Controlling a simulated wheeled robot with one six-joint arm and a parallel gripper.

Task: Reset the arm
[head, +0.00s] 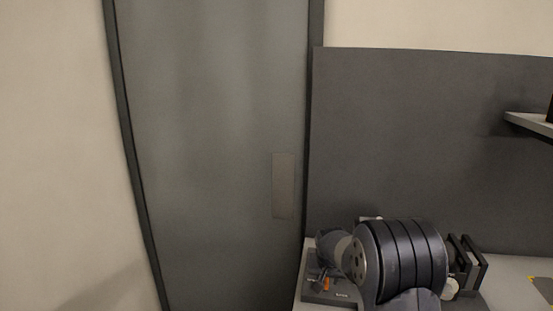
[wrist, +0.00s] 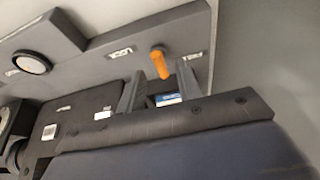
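My gripper (wrist: 160,72) shows in the wrist view with its two grey fingers spread apart. An orange handle (wrist: 161,64) stands in the gap between the fingertips, with space visible on both sides of it. The handle is on a grey panel (wrist: 110,66) that carries small labels, one reading like "LOCK". In the head view my arm bulges at the lower right, and a small orange part (head: 326,284) shows on a dark grey base (head: 345,296) beside it. My fingers are not clear in that view.
A black-rimmed round button (wrist: 32,62) is on the panel. A dark board (head: 420,140) rises behind the bench (head: 510,268). A shelf (head: 530,124) juts in at right. Dark upright plates (head: 466,264) stand right of my arm. A grey door (head: 210,150) is at left.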

